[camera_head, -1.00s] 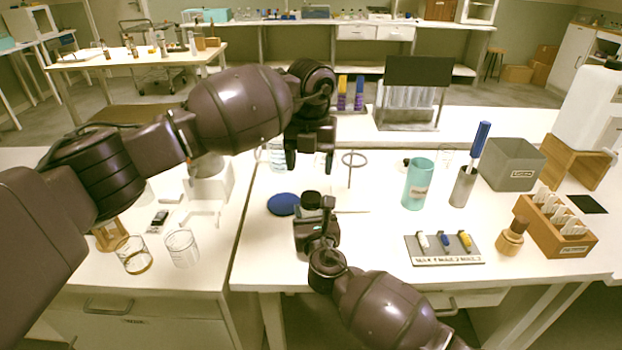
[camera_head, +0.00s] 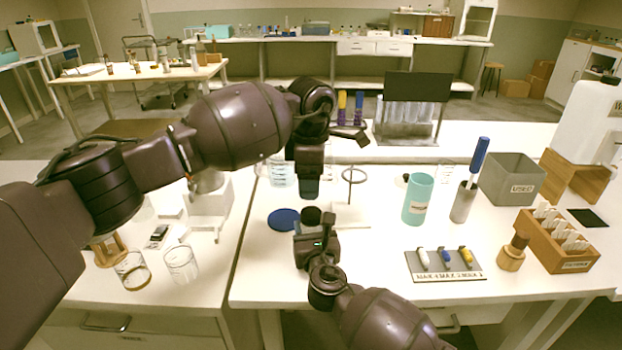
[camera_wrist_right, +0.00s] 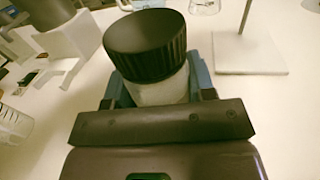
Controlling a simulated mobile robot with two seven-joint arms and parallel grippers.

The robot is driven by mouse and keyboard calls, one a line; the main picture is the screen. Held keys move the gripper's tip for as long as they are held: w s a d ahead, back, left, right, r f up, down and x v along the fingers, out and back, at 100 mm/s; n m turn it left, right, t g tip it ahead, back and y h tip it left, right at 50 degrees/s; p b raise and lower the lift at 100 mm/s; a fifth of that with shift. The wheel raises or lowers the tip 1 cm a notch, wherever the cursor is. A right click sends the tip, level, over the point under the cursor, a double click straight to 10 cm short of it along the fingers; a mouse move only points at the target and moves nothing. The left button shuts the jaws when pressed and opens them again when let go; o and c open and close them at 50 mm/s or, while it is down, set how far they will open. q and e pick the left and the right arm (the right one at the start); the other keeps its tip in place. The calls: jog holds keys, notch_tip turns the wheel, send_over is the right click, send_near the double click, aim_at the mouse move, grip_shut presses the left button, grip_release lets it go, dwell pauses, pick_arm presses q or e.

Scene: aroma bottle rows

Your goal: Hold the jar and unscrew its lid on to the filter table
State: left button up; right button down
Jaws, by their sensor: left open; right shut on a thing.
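The jar (camera_wrist_right: 160,90) has a pale body and a black ribbed lid (camera_wrist_right: 146,42), which sits on it in the right wrist view. In the head view the lid (camera_head: 312,215) shows as a dark cap at the right gripper. My right gripper (camera_head: 316,238) is shut around the jar's body, below the lid. My left gripper (camera_head: 309,188) is open, points down and is seen edge-on. It is just above and behind the lid in the picture, apparently apart from it. I cannot tell which surface is the filter table; the white worktop (camera_head: 380,290) lies under the right gripper.
A blue disc (camera_head: 284,219) lies left of the jar. A ring stand (camera_head: 352,195) stands close on the right. Glass beakers (camera_head: 182,262) stand at left. A teal cup (camera_head: 418,200) and a tool tray (camera_head: 445,265) are further right. Worktop between them is clear.

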aim_at(311, 212)
pick_arm(q)
jog(key=m, duration=0.5)
jog(key=shift+m, duration=0.4)
jog(key=m, duration=0.7)
jog(key=shift+d+f, duration=0.1)
jog(key=shift+f, duration=4)
